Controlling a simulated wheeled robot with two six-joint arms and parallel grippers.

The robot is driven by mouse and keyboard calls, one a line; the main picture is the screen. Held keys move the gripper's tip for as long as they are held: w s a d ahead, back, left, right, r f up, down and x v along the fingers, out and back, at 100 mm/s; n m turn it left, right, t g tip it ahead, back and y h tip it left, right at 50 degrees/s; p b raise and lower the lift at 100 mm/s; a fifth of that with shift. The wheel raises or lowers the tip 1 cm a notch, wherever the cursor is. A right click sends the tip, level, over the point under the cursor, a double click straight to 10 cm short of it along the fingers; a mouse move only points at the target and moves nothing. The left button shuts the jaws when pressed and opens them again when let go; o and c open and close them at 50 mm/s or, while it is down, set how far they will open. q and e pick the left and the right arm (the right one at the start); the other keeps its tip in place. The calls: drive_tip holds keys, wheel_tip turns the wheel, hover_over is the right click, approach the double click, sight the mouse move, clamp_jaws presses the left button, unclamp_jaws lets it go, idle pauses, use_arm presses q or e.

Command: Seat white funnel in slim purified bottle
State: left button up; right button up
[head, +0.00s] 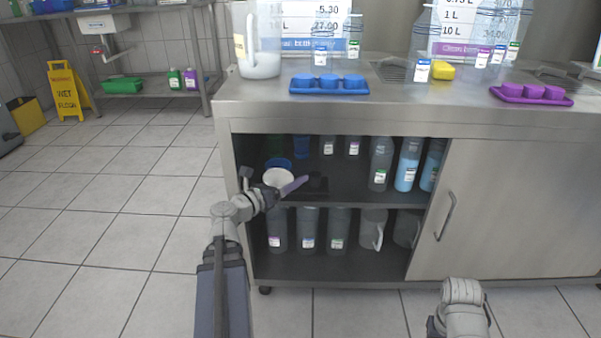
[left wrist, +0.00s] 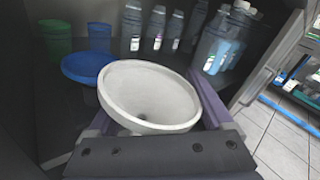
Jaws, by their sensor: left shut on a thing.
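The white funnel (head: 277,177) is at the left end of the open cabinet, at upper-shelf height. My left gripper (head: 272,183) is shut on it, with one purple finger on each side. In the left wrist view the funnel (left wrist: 150,92) sits wide mouth up, slightly tilted, between the fingers of my left gripper (left wrist: 155,118). Its lower part is hidden.
Several bottles (head: 380,165) stand on the shelves. A blue cap tray (head: 329,85) and a purple one (head: 531,95) lie on the counter. The cabinet door (head: 515,200) covers the right half.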

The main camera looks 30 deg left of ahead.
use_arm(q)
drive_tip(key=shift+s+a, duration=0.2)
drive_tip(key=shift+s, duration=1.05)
drive_tip(key=shift+r, duration=0.15)
drive_tip(key=shift+r+p, duration=2.15)
drive_tip(key=shift+p, duration=0.1)
